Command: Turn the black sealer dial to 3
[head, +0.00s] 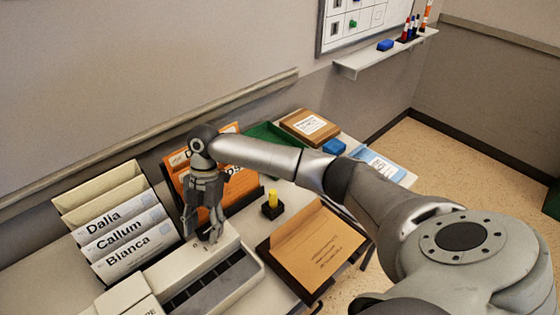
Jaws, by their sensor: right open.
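The sealer (178,265) is a long off-white machine with a dark slotted strip, at the bottom left of the head view. My right gripper (203,232) points down over its far end, with its fingers apart. Small dark marks show on the casing by the fingertips, too small to read with certainty. The black dial cannot be made out; the fingers seem to cover it. I cannot tell its setting or whether the fingers touch it. My left gripper is out of view.
A rack of name folders (115,225) stands left of my gripper, and orange folders (240,185) stand behind it. A yellow-topped black block (271,205) and a brown envelope (315,245) lie to the right. A boxed parcel (309,126) is at the back.

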